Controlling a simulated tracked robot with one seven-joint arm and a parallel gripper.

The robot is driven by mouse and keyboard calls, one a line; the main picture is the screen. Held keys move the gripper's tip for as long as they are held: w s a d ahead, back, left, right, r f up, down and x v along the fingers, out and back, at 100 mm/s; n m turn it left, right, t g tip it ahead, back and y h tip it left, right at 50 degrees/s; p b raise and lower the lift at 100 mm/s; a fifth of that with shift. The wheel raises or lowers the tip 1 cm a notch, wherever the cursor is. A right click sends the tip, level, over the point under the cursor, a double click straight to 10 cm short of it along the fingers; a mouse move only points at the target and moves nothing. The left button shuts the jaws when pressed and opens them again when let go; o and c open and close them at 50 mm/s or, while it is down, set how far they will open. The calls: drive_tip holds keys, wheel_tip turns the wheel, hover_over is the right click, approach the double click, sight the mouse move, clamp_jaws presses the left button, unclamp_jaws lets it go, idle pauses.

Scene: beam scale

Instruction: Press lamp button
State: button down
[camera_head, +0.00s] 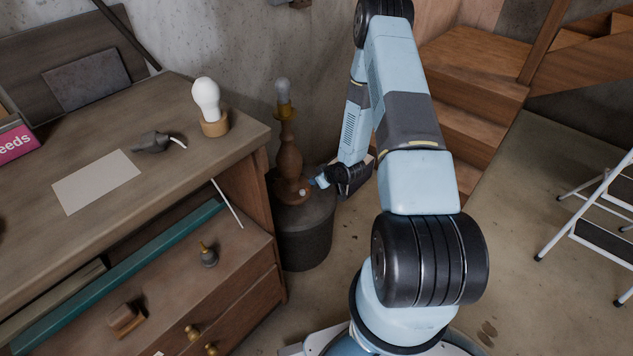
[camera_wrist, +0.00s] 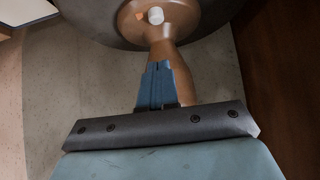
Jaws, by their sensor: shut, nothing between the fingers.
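The brown turned lamp (camera_head: 288,150) stands upright on a dark round stand (camera_head: 306,230) beside the workbench. A grey, unlit-looking bulb (camera_head: 282,88) tops it. The small pale lamp button (camera_head: 302,192) is on its base; in the wrist view the white button (camera_wrist: 156,16) shows near the top, with a small orange spot beside it. My gripper (camera_head: 315,183) is just right of the lamp base, fingers shut together and empty. In the wrist view the blue fingertips (camera_wrist: 158,66) overlap the lamp's body, a little short of the button. I cannot tell whether they touch the lamp.
The workbench (camera_head: 165,95) at left holds a white bulb (camera_head: 206,95) in a wooden socket, a paper sheet (camera_head: 97,181) and a dark grey object (camera_head: 152,142). Its lower drawers stick out near the stand. Wooden stairs (camera_head: 470,85) and a white stepladder (camera_head: 590,215) stand at right.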

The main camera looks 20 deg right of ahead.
hover_over(304, 194)
drive_tip(key=s+d, duration=0.1)
wheel_tip(304, 194, down, 4)
drive_tip(key=f, duration=0.1)
wheel_tip(304, 194, down, 2)
drive_tip(key=shift+a+f, duration=0.1)
drive_tip(key=shift+f, duration=0.8)
drive_tip(key=shift+s+f, duration=0.1)
drive_tip(key=shift+f, duration=0.95)
wheel_tip(304, 194, up, 4)
drive_tip(key=shift+f, duration=0.25)
drive_tip(key=v, duration=1)
drive_tip(key=shift+r, duration=0.25)
